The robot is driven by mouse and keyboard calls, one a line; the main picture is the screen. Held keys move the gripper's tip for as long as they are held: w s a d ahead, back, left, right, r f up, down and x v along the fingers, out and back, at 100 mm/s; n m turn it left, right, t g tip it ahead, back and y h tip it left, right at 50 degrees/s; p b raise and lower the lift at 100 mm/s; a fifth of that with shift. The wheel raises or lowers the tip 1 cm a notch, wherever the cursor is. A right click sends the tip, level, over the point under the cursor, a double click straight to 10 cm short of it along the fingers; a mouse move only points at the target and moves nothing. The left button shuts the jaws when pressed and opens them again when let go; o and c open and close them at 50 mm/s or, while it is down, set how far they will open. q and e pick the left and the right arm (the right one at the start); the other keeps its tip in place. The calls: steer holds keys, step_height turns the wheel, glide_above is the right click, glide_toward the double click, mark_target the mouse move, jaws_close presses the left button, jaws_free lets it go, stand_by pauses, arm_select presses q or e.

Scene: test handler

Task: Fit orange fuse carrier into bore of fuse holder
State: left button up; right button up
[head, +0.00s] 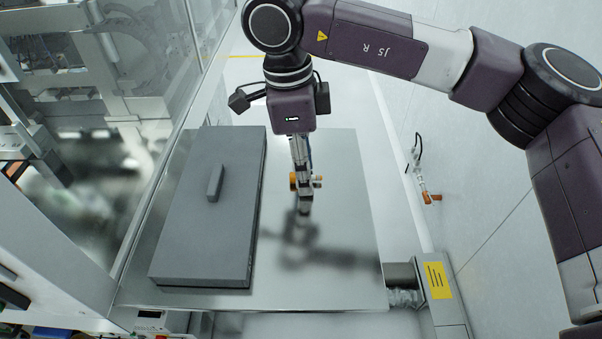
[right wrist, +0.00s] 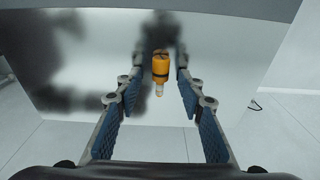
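The orange fuse carrier (right wrist: 160,68) has a dark band and a pale tip pointing toward the camera in the right wrist view. My right gripper (right wrist: 159,82) is open, with its blue-padded fingers on either side of the carrier and a visible gap on each side. In the head view my right gripper (head: 304,205) points down over the metal table, and orange parts of the carrier (head: 293,181) show beside its fingers, which partly hide it. I cannot tell whether the carrier touches the table. I cannot make out the fuse holder or its bore. My left gripper is not in view.
A dark grey slab (head: 205,240) with a small raised block (head: 215,182) covers the left of the metal table (head: 345,220). The table's right side is clear. A glass-sided machine stands at left; a box with a yellow label (head: 437,281) stands at the front right.

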steer(key=c, duration=0.9)
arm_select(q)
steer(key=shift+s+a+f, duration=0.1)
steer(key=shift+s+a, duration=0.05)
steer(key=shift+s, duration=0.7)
arm_select(e)
steer(key=shift+c, duration=0.2)
steer(key=shift+r, duration=0.1)
